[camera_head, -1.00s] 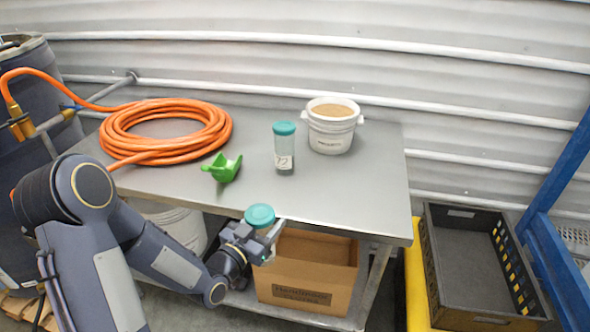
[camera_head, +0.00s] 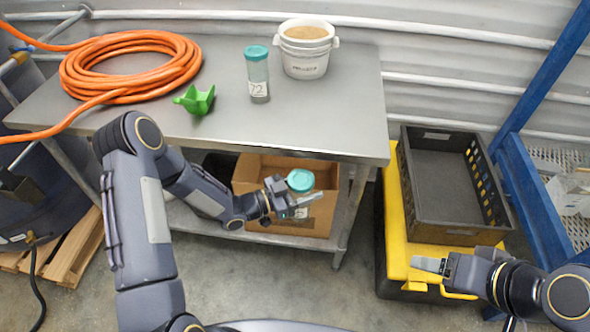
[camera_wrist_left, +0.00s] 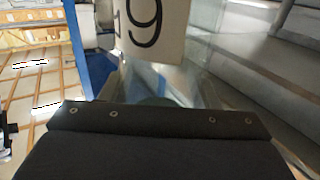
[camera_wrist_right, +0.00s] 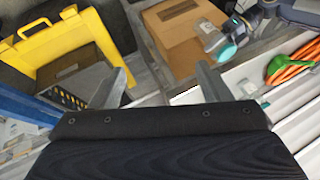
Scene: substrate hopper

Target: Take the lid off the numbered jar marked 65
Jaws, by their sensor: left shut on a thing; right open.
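My left gripper (camera_head: 294,198) is shut on a jar with a teal lid (camera_head: 300,180), held upright in front of the table, over the cardboard box. The lid is on the jar. In the left wrist view the jar's label (camera_wrist_left: 152,28) shows a large digit reading as 9, perhaps an upside-down 6; the other digit is mostly cut off. My right gripper (camera_head: 428,265) is open and empty, in front of the dark crate and well right of the jar. Another teal-lidded jar (camera_head: 257,75), marked 72, stands on the table.
A cardboard box (camera_head: 255,180) sits below. A dark crate (camera_head: 408,190) rests on a yellow-topped case (camera_head: 400,270). Floor between the arms is clear.

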